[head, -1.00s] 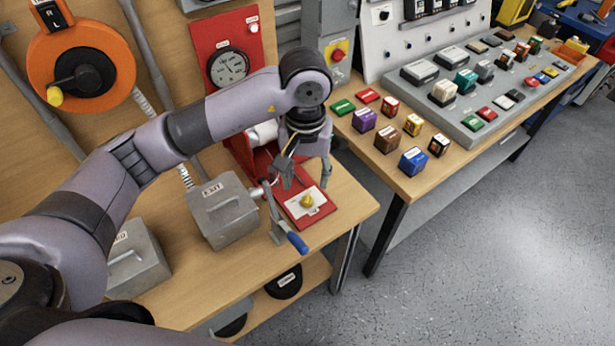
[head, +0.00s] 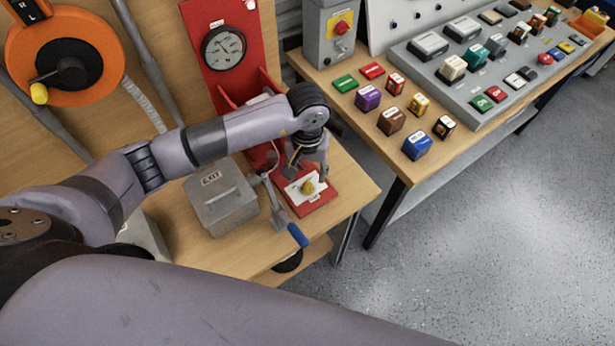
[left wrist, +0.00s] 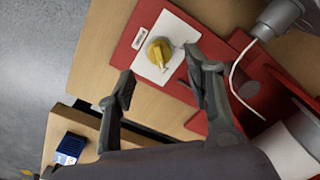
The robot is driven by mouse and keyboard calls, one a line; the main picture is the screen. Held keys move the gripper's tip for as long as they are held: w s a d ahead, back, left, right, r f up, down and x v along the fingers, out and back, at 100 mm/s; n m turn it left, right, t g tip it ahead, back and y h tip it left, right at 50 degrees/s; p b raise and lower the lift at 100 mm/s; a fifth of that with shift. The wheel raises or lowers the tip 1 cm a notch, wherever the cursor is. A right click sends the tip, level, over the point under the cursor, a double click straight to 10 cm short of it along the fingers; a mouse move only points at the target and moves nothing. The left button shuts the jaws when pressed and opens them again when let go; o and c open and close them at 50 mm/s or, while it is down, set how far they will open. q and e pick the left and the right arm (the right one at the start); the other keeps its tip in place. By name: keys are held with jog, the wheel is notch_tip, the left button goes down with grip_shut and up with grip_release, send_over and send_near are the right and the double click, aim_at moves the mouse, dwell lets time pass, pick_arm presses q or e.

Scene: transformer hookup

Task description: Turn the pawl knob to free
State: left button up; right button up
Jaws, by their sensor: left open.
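The pawl knob is a small yellow knob (head: 308,187) on a white plate (head: 296,193), set on a red base at the bench's right end. It also shows in the left wrist view as a yellow knob (left wrist: 159,52) with a raised grip bar. My left gripper (head: 306,172) is just above and behind the knob in the head view. In the left wrist view its two fingers (left wrist: 163,84) are spread with nothing between them, and the knob lies beyond the fingertips, apart from them. Plate lettering is too small to read. My right gripper is not in view.
A grey EXIT box (head: 222,198) and a blue-handled lever (head: 297,236) stand left of the knob. A red gauge panel (head: 213,77) rises behind. A second table with several coloured blocks (head: 391,121) is at the right, across a gap.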

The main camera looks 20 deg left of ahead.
aim_at(307, 184)
pick_arm(q)
notch_tip(307, 184, down, 4)
jog(key=shift+p, duration=0.35)
jog(key=shift+f, duration=0.55)
grip_shut()
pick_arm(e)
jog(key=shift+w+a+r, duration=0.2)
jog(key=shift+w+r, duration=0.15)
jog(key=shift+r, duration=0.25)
